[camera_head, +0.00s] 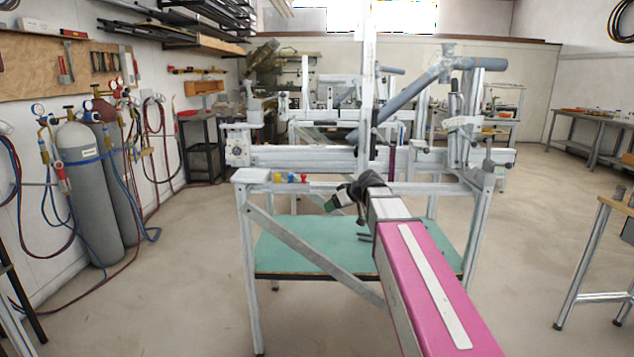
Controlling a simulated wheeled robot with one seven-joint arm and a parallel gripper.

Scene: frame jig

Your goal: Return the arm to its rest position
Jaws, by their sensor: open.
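My arm, with its pink and white link, reaches forward from the bottom right towards the metal frame jig (290,157). Its dark wrist end is in front of the jig's near rail. My gripper (362,226) is small and dark at the arm's end, above the teal shelf (300,240); its fingers are hard to make out. It is open, and I see nothing held in it. The arm hides part of the jig and the shelf.
Small blue, yellow and red pieces (291,178) sit on the jig's left side. Grey gas cylinders (88,195) with hoses stand along the left wall. A workbench (600,215) is at the right edge. The floor (530,250) between jig and bench is clear.

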